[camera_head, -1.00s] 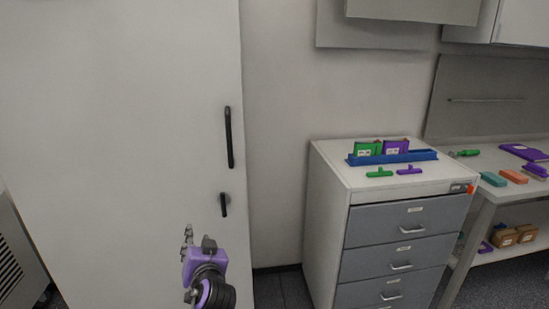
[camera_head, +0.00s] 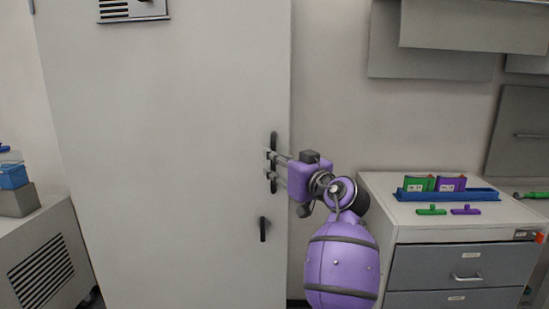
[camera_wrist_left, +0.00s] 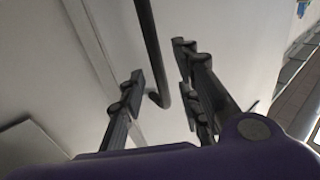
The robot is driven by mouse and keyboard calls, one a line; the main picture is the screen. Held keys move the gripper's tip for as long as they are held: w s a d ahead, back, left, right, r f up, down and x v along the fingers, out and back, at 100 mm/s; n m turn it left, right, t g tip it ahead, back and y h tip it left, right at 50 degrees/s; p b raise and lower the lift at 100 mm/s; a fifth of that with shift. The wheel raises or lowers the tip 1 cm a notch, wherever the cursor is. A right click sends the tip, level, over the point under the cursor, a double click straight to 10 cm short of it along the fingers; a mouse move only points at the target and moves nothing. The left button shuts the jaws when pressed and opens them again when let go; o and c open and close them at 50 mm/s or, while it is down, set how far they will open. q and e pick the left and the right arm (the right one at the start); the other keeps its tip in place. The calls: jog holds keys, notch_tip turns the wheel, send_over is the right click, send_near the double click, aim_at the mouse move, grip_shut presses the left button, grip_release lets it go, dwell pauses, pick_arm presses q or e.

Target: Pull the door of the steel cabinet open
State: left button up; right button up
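The steel cabinet's tall pale door (camera_head: 160,150) fills the left half of the head view and looks shut. Its long dark upright handle (camera_head: 273,140) is near the door's right edge; it also shows in the wrist view (camera_wrist_left: 148,35). My left gripper (camera_head: 269,165) is at this handle, its fingers pointing left across it and hiding part of it. In the left wrist view the gripper (camera_wrist_left: 157,85) is open, with the lower end of the handle between its spread fingers. I cannot tell whether either finger touches it. My right gripper is not in view.
A small dark lower handle (camera_head: 263,229) is on the door below. A drawer cabinet (camera_head: 460,222) stands to the right with a blue tray (camera_head: 447,195) on top. A grey vented unit (camera_head: 42,262) stands at the left. Wall panels hang at upper right.

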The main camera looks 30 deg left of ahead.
pick_arm(q)
jog(key=x, duration=0.3)
jog(key=shift+a, duration=0.15)
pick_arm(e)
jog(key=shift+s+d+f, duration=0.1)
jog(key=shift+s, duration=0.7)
pick_arm(q)
jog(key=shift+c, duration=0.4)
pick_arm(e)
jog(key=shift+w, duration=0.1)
pick_arm(q)
grip_shut()
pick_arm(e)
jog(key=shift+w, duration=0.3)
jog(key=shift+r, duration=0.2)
